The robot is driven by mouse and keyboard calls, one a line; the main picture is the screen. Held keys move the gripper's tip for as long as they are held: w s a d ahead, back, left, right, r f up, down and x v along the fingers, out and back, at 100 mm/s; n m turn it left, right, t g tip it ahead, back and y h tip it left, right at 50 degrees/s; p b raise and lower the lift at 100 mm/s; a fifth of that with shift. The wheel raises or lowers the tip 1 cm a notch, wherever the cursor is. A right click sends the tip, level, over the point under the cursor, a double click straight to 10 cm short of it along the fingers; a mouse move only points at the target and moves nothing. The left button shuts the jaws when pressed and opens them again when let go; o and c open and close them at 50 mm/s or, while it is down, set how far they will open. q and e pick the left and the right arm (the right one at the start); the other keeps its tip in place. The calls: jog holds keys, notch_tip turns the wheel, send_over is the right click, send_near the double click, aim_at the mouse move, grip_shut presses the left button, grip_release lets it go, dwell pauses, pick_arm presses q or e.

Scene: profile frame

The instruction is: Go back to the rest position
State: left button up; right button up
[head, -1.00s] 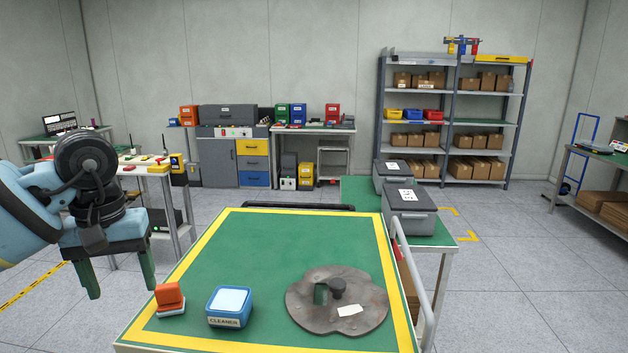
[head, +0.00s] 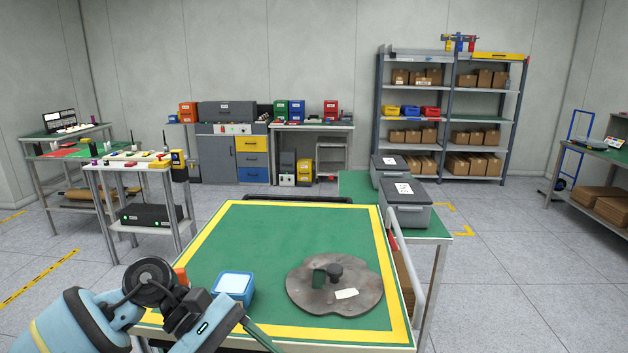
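My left gripper (head: 240,335) is low at the front left of the green table (head: 265,232), its arm coming in from the lower left corner. One dark green finger shows, pointing down to the right. The other finger is hidden or out of frame, so its opening cannot be told. Nothing is seen held in it. My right gripper is not in view. The orange block (head: 181,275) is mostly hidden behind my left arm. The blue cleaner box (head: 233,288) is just beyond the gripper, its front partly covered.
A brown irregular plate (head: 370,294) with a dark knob and green piece lies at the table's right. The back of the table is clear. A trolley handle (head: 405,259) runs along its right edge. Grey cases (head: 407,208) stand behind right. A side bench (head: 128,167) is at left.

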pick_arm(q)
jog(key=s+d+n+t+h, duration=0.2)
jog(key=d+n+t+h, duration=0.3)
jog(key=n+h, duration=0.7)
jog(key=a+f+m+t+y, duration=0.3)
jog(key=f+m+t+y, duration=0.25)
jog(key=m, duration=0.65)
jog(key=s+a+f+m+t+y, duration=0.1)
jog(key=a+f+m+t+y, duration=0.3)
jog(key=f+m, duration=0.55)
jog(key=a+f+m+t+y, duration=0.25)
jog(key=m+t+y, duration=0.3)
jog(key=m, duration=0.95)
jog(key=s+a+f+n+g+y, duration=0.2)
jog(key=s+a+f+n+g, duration=0.1)
jog(key=s+f+n, duration=0.4)
jog(key=s+a+f+n+g+y, duration=0.3)
jog(key=s+f+n, duration=0.4)
jog(key=s+f, duration=0.4)
jog(key=shift+s+a+g, duration=0.3)
jog(key=shift+s+g, duration=0.3)
jog(key=shift+s, duration=0.6)
